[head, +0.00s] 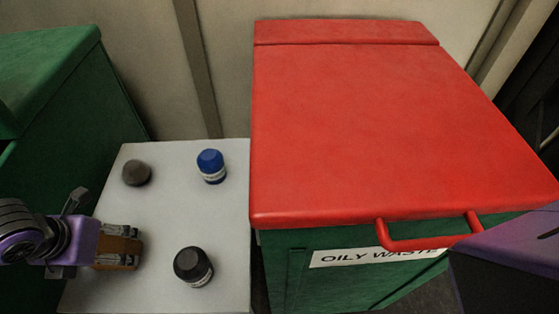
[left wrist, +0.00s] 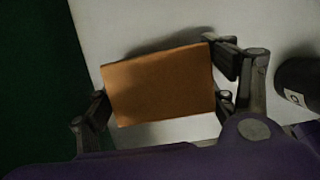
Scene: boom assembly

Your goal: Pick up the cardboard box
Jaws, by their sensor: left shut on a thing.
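The cardboard box (left wrist: 160,85) is a small brown block between the fingers of my left gripper in the left wrist view. My left gripper (head: 121,246) is shut on it, with a finger at each side. In the head view the box (head: 128,249) shows partly between the fingers, over the left part of the white table (head: 170,215). A shadow lies beside the box on the white surface; I cannot tell whether the box touches the table. My right gripper is not in view.
A black-capped bottle (head: 192,266) stands right of the gripper. A blue-capped bottle (head: 211,166) and a dark round object (head: 137,173) are farther back. A green bin with a red lid (head: 370,120), labelled OILY WASTE, stands at right. Another green bin (head: 60,80) stands at left.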

